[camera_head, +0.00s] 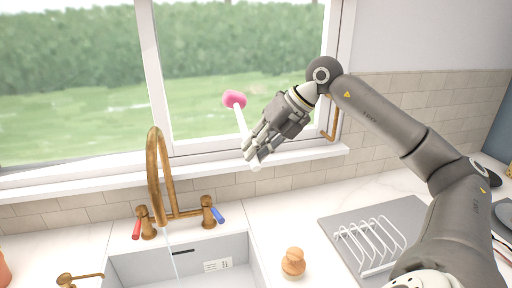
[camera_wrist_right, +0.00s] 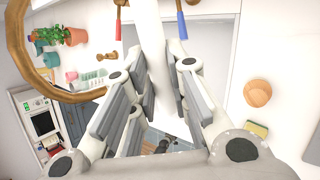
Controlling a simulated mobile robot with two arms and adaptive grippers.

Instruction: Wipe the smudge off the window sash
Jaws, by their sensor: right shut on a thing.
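My right gripper (camera_head: 262,143) is shut on the white handle (camera_head: 241,122) of a wand with a pink sponge head (camera_head: 235,99). The wand is tilted, sponge end up, in front of the right pane of the window sash (camera_head: 159,75). I cannot tell whether the sponge touches the glass. In the right wrist view the white handle (camera_wrist_right: 153,35) runs between the fingers of the right gripper (camera_wrist_right: 164,75). I cannot make out a smudge on the sash. My left gripper is not in view.
A brass faucet (camera_head: 157,180) with running water stands at the sink (camera_head: 245,262), left of my arm. A wooden knob-shaped object (camera_head: 293,262) and a white dish rack (camera_head: 372,243) are on the counter. The white windowsill (camera_head: 310,154) runs below the window.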

